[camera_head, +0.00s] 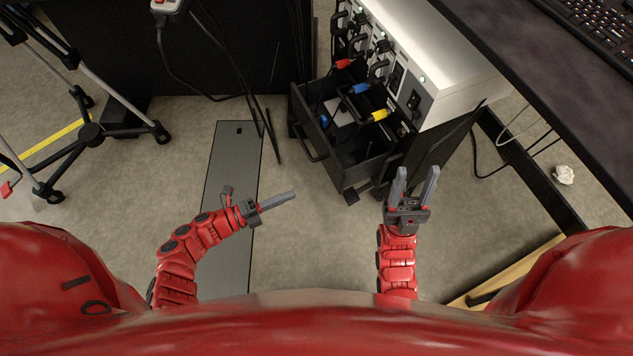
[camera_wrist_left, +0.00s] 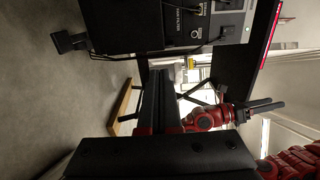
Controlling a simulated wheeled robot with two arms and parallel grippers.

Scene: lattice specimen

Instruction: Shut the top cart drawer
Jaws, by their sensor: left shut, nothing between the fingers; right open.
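The cart's top drawer (camera_head: 345,170) is black and stands pulled out to the left of the cart (camera_head: 440,60) in the head view. Its bar handle (camera_head: 308,145) is on the left-facing front panel. Small items and cables show inside it. My left gripper (camera_head: 292,195) is shut and empty, below and left of the drawer front, apart from it. Its shut fingers (camera_wrist_left: 154,95) also show in the left wrist view. My right gripper (camera_head: 414,174) is open and empty, just right of the drawer's near corner. Whether it touches the cart cannot be told.
Black cables with red, blue and yellow (camera_head: 378,115) plugs hang from the cart's panel over the drawer. A dark desk (camera_head: 540,80) stands at the right. A tripod (camera_head: 90,130) stands at the left. The floor (camera_head: 310,235) between my grippers is clear.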

